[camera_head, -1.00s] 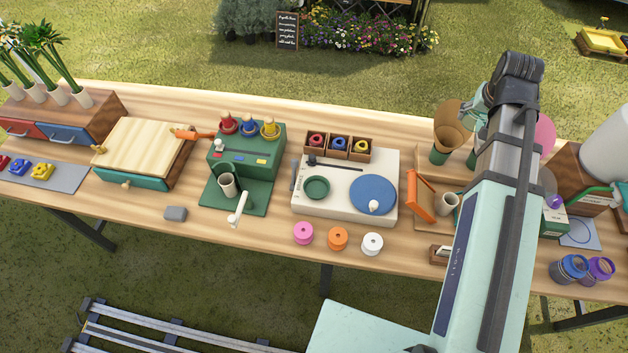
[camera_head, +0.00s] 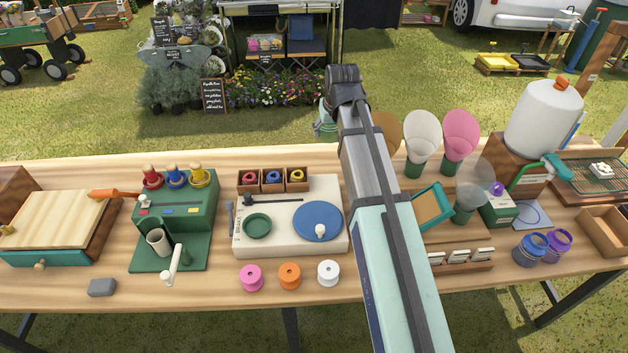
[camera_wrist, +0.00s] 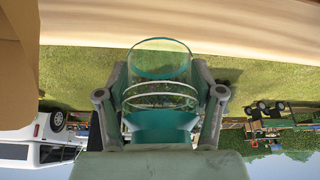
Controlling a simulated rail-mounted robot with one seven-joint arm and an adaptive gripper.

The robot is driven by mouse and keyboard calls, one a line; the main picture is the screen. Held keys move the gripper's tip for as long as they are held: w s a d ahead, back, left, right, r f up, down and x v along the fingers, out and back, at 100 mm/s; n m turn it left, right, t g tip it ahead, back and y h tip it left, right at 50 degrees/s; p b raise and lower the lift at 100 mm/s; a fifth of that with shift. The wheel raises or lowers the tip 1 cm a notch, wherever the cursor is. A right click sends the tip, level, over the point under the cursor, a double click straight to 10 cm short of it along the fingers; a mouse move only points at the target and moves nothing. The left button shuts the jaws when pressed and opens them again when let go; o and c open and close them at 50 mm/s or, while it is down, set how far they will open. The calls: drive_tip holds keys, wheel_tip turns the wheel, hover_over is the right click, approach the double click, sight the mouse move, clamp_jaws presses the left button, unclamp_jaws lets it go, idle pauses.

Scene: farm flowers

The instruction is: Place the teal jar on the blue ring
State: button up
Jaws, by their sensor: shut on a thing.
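The teal jar (camera_wrist: 162,72) is see-through and fills the middle of the wrist view, between the two fingers of my gripper (camera_wrist: 160,95). The gripper is shut on it, one finger on each side, and the jar is off the table. In the head view my arm reaches up past the back of the table, and a small teal part shows beside its far end; the jar cannot be made out clearly there. The blue ring (camera_head: 531,214) is a thin outline on a pale sheet at the right of the table, with nothing on it.
Tall cones (camera_head: 459,135) stand left of the tank.

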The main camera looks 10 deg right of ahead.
drive_tip(key=p, duration=0.2)
approach(328, 170)
drive_tip(key=f, duration=0.2)
drive_tip(key=a+f, duration=0.1)
drive_tip(key=f, duration=0.2)
drive_tip(key=shift+w+f, duration=0.2)
drive_tip(key=shift+f, duration=0.15)
drive_tip(key=shift+f, duration=0.15)
drive_tip(key=o, duration=1.4)
drive_tip(key=shift+o, duration=0.2)
